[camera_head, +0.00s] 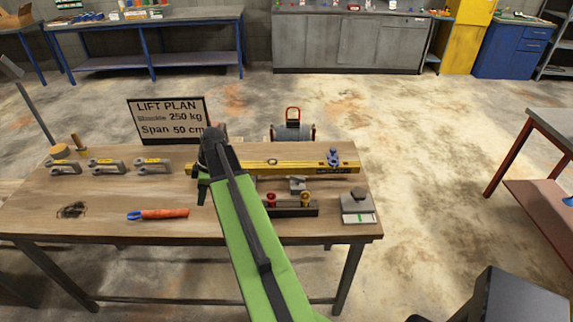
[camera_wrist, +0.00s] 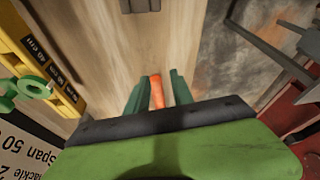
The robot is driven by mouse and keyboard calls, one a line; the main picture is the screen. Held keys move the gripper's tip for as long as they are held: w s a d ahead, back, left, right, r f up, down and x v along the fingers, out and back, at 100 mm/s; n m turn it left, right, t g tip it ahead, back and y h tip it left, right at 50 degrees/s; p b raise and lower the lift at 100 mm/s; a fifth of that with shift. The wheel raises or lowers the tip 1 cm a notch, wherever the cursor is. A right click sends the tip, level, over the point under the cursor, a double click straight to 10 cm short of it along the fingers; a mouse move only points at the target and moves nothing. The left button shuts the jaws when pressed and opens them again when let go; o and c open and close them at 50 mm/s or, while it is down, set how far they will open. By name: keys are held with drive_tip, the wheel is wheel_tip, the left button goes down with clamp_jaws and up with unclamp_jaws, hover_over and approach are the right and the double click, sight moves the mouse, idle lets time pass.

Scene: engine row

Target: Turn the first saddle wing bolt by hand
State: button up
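The yellow beam (camera_head: 310,167) lies along the table; a blue saddle with wing-like top (camera_head: 333,157) sits near its right end. In the wrist view, the beam (camera_wrist: 42,62) carries length labels, and a green fitting with round ears (camera_wrist: 30,88) sits on it. I cannot tell whether this is the first saddle's wing bolt. My arm hides part of the beam in the head view. My gripper (camera_wrist: 157,88) is open, well to the side of the green fitting. An orange handle (camera_wrist: 156,92) shows between its fingers, with gaps on both sides.
The orange-handled tool (camera_head: 165,213) lies on the table's front left. Grey shackles (camera_head: 107,166) stand at left, a dark block with red and gold knobs (camera_head: 298,209) in front of the beam. A sign (camera_head: 168,120) and drum (camera_head: 292,133) stand behind.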

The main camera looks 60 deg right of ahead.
drive_tip(key=s+d+r+m+p, duration=0.1)
drive_tip(key=s+d+r+p, duration=0.15)
drive_tip(key=d, duration=0.35)
drive_tip(key=s+d+r+m+t+p, duration=0.1)
drive_tip(key=s+d+r, duration=0.25)
drive_tip(key=d, duration=0.25)
drive_tip(key=s+d+r+m+p, duration=0.1)
drive_tip(key=s+d+r+p, duration=0.15)
drive_tip(key=d, duration=0.35)
drive_tip(key=m+t+h+p, duration=0.1)
drive_tip(key=m+h+p, duration=0.1)
drive_tip(key=m+p, duration=0.2)
approach(298, 180)
drive_tip(key=b+x, duration=0.8)
drive_tip(key=b, duration=0.9)
drive_tip(key=shift+w+d, duration=0.1)
drive_tip(key=shift+d, duration=0.05)
drive_tip(key=shift+r, duration=0.2)
